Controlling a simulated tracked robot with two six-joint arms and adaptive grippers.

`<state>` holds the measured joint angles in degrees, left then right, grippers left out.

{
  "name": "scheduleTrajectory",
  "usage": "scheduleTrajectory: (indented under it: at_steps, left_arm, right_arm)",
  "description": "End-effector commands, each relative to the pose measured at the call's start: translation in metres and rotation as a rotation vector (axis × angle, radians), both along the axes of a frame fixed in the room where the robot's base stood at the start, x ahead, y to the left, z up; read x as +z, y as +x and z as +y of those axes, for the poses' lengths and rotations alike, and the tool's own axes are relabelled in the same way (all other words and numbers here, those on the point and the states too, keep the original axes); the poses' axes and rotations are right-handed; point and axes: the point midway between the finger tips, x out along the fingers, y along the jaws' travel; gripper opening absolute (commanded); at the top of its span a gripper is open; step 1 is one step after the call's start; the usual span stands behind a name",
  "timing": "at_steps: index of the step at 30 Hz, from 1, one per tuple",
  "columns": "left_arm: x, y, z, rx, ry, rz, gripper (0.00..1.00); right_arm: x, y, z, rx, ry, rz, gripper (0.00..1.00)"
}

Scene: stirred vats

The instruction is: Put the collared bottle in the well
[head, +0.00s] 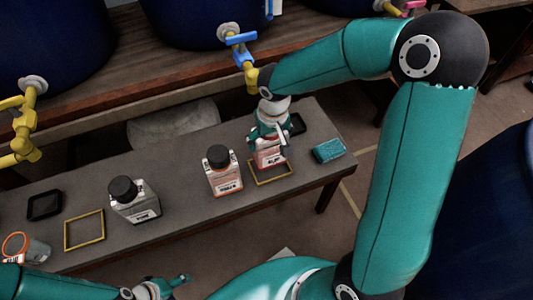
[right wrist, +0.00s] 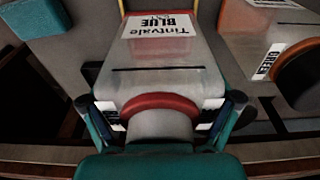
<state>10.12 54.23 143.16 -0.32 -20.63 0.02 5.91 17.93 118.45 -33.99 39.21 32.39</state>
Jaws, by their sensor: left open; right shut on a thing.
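The collared bottle (head: 268,155) has a clear body, a white label reading "Tintvale BLUE" and a red collar, which shows in the right wrist view (right wrist: 160,103). My right gripper (head: 271,122) is shut on its neck from above, fingers on either side. The bottle is at the yellow square frame (head: 271,180) at the bench's right end; I cannot tell whether its base touches the bench. A second yellow frame (head: 84,244) lies empty at the left. I cannot tell which marking is the well. My left gripper (head: 170,286) is open and empty at the bottom.
An orange-tinted bottle (head: 223,176) and a clear bottle (head: 136,205), both black-capped, stand left of the held bottle. A teal block (head: 329,151) lies to its right. Black trays (head: 45,205) (head: 298,123), a cup (head: 36,251) and yellow vat taps (head: 247,74) are nearby.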

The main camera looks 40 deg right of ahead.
Motion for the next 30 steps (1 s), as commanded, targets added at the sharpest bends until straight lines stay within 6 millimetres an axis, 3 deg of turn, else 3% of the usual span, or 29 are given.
scheduleTrajectory:
  at_steps: [5, 13, 24, 25, 27, 30]
  left_arm:
    - [-0.004, 0.0, 0.0, 0.0, 0.0, 0.0, 0.65]
    - [-0.016, 0.0, 0.0, 0.0, 0.0, 0.0, 0.65]
    - [-0.018, 0.0, 0.0, 0.0, 0.0, 0.0, 0.65]
    - [-0.018, 0.0, 0.0, 0.0, 0.0, 0.0, 0.65]
    - [-0.017, 0.0, 0.0, 0.0, 0.0, 0.0, 0.65]
    - [-0.017, 0.0, 0.0, 0.0, 0.0, 0.0, 0.65]
  right_arm:
    - [-0.011, 0.0, 0.0, 0.0, 0.0, 0.0, 0.47]
    - [-0.047, 0.0, 0.0, 0.001, -0.001, 0.002, 0.47]
    - [-0.052, 0.001, 0.001, 0.001, 0.001, -0.001, 0.47]
    - [-0.051, 0.001, 0.001, 0.001, 0.001, -0.001, 0.92]
    - [-0.05, 0.001, 0.001, 0.002, 0.0, -0.001, 1.0]
    - [-0.05, 0.001, 0.001, 0.002, 0.0, -0.001, 1.0]
